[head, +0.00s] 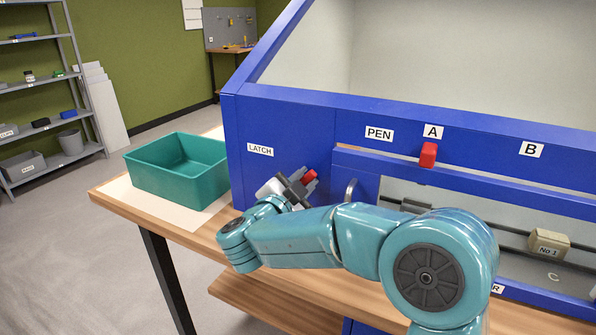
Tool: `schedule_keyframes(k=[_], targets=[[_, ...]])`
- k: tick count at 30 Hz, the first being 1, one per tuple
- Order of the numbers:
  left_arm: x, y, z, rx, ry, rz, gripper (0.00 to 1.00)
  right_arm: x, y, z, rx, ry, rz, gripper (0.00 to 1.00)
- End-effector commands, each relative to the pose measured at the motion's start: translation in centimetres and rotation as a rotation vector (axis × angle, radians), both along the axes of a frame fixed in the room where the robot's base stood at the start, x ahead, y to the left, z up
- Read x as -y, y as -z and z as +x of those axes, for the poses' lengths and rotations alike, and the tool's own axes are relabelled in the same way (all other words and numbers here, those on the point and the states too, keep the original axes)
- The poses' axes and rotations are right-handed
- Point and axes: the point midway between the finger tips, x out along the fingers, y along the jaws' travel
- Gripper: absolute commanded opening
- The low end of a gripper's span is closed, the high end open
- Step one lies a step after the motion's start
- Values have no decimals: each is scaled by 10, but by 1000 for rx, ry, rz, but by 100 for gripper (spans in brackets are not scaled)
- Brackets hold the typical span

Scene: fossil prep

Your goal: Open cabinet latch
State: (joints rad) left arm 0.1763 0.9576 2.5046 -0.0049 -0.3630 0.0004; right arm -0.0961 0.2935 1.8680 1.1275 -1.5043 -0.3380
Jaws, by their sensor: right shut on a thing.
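The blue cabinet (290,122) stands on the wooden table, with a "LATCH" label (260,150) on its front left panel. Below that label, my right gripper (306,179) is at the panel, its dark fingers shut on a red latch handle (310,176). My right arm crosses the front of the cabinet and hides part of the lower panel. A second red piece (428,154) sits on the rail under label A. My left gripper is not in view.
A teal open bin (176,158) stands on the table left of the cabinet. A tan block marked "No 1" (549,243) is inside the cabinet at right. A curved metal handle (351,190) is close to my right arm. A grey shelf (40,85) stands far left.

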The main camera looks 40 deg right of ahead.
Motion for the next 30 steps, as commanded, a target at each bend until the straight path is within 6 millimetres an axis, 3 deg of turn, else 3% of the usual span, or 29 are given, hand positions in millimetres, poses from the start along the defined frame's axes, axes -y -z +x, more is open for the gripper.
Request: schedule_keyframes(k=[1, 15, 30], targets=[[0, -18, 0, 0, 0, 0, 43, 0, -9, 3, -48, -7, -15, 0], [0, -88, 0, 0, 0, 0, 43, -3, -17, 25, -439, -12, -175, 0], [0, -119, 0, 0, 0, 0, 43, -11, -14, 38, -658, -7, -266, 0]])
